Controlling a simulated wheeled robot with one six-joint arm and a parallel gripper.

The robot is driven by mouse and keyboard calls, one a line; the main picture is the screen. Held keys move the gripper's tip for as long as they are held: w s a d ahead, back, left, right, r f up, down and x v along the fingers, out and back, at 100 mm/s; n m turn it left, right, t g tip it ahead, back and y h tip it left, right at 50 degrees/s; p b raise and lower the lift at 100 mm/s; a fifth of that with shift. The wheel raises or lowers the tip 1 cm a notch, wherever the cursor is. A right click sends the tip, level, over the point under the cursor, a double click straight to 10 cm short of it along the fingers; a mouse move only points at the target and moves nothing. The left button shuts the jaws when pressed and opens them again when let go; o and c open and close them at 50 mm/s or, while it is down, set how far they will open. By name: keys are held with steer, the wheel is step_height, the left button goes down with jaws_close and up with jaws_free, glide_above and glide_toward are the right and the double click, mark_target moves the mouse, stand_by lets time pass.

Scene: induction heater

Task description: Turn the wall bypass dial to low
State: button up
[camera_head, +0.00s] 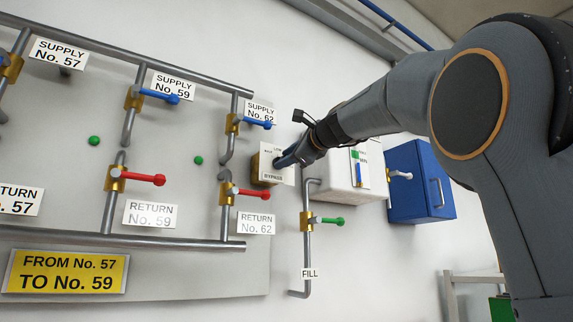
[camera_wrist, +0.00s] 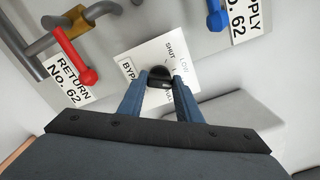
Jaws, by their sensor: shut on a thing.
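The bypass dial is a black knob (camera_wrist: 160,76) on a white plate (camera_wrist: 135,60) marked BYPASS, SHUT and LOW in the wrist view. In the head view the plate (camera_head: 271,165) fronts a brass-coloured body (camera_head: 256,168) on the wall. My gripper (camera_wrist: 160,84) has its two blue fingers on either side of the knob and is shut on it. It also shows in the head view (camera_head: 282,161), up against the plate, hiding the knob there. Part of the lettering below the knob is covered by my fingers, and the exact mark the knob points at is unclear.
Left of the dial are the No. 62 supply valve with blue handle (camera_head: 256,122) and return valve with red handle (camera_head: 252,192). A fill valve with green handle (camera_head: 332,221) sits below right. A white box (camera_head: 338,184) and blue box (camera_head: 420,188) stand right.

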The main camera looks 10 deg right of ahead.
steer(key=n+b, duration=0.3)
steer(key=n, duration=0.2)
steer(key=shift+f+n, duration=0.15)
steer(key=shift+n, duration=0.25)
stand_by(0.4)
steer(key=o, duration=1)
steer(key=shift+o, duration=0.2)
steer(key=b+v, duration=0.2)
steer(key=v, duration=0.5)
steer(key=shift+s+b, duration=0.3)
steer(key=shift+s, duration=0.05)
